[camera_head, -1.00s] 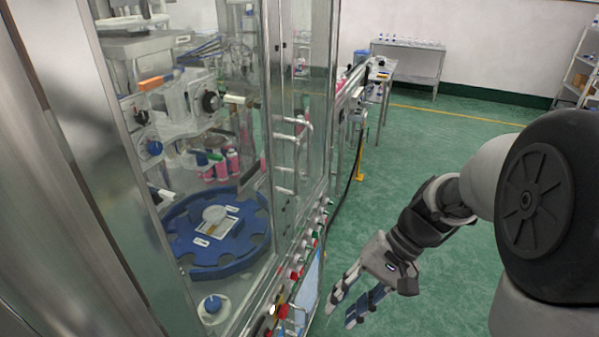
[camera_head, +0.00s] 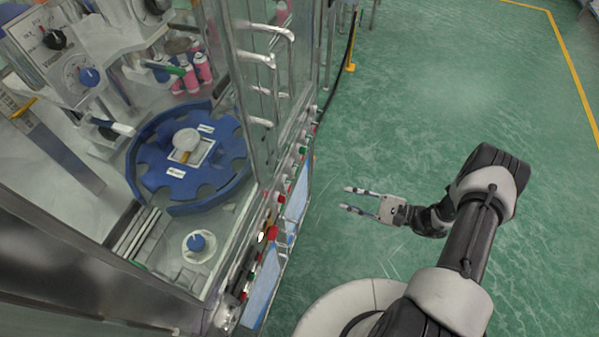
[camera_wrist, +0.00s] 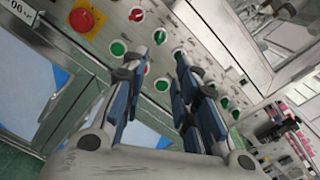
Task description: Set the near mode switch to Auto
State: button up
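The machine's control panel runs along its front edge in the head view, with several small red, green and white controls, including a green one (camera_head: 303,151). In the wrist view the panel (camera_wrist: 200,25) is tilted, with a red control (camera_wrist: 137,14) on a white plate and several green ones, such as one at upper left (camera_wrist: 117,48). Labels are too small to read, so I cannot tell which control is the near mode switch or its setting. My gripper (camera_head: 345,198) is open and empty, right of the panel and apart from it. Its fingers (camera_wrist: 169,46) partly cover the controls.
A red mushroom button on a yellow base (camera_wrist: 82,20) is at upper left in the wrist view. A blue turntable (camera_head: 145,165) is inside. Green floor on the right is clear.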

aim_at(290, 182)
jog(key=x, duration=1.7)
jog(key=shift+w+f, duration=0.15)
jog(key=shift+w, duration=0.05)
jog(key=shift+a, duration=0.1)
grip_shut()
